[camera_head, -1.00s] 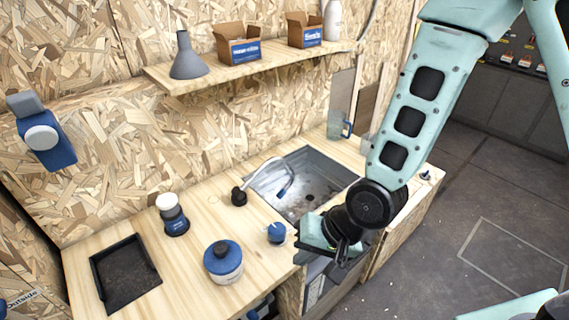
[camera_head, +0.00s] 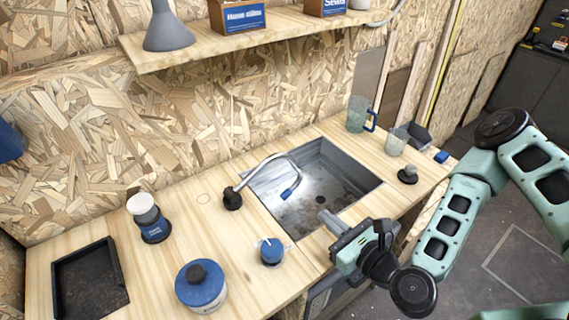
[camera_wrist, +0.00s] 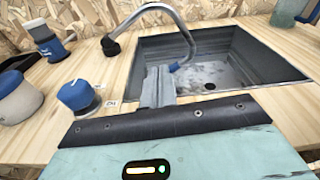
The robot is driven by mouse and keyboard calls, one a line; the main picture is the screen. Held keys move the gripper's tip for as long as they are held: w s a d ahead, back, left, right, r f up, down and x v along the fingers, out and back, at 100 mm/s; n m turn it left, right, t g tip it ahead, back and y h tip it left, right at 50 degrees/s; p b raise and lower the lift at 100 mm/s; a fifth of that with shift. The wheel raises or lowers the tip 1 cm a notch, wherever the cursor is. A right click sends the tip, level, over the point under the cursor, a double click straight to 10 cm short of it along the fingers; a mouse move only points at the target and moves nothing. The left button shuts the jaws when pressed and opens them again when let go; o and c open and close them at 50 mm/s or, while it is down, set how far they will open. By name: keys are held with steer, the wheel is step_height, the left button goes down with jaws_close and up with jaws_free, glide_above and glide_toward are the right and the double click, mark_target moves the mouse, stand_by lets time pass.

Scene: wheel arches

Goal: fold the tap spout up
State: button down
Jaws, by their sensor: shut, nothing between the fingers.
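The tap spout (camera_head: 262,164) is a thin grey curved tube with a blue tip. It rises from a black base (camera_head: 231,198) left of the sink and hangs over the basin (camera_head: 330,178). In the wrist view the spout (camera_wrist: 160,8) arches ahead, its blue tip (camera_wrist: 174,67) low over the basin. My gripper (camera_head: 325,217) is at the sink's front edge, shut and empty, pointing toward the basin. Its fingers (camera_wrist: 157,84) sit just below the tip in the wrist picture; they look apart from the spout.
A blue-capped knob (camera_head: 271,250) and a blue-and-white pot (camera_head: 201,285) stand on the counter left of my gripper. A shelf (camera_head: 200,50) runs above.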

steer(key=shift+w+a+f+b, duration=0.25)
steer(key=shift+w+b, duration=0.2)
steer(key=shift+b, duration=0.25)
steer(key=r+b+x, duration=0.2)
steer(key=b+x, duration=0.2)
steer(key=x, duration=0.4)
steer(key=r+b+x, duration=0.2)
steer(key=b+x, duration=0.1)
steer(key=x, duration=0.6)
steer(key=shift+w+a+b, duration=0.3)
steer(key=shift+a+b, duration=0.1)
steer(key=shift+a, duration=0.1)
steer(key=shift+w+r, duration=0.1)
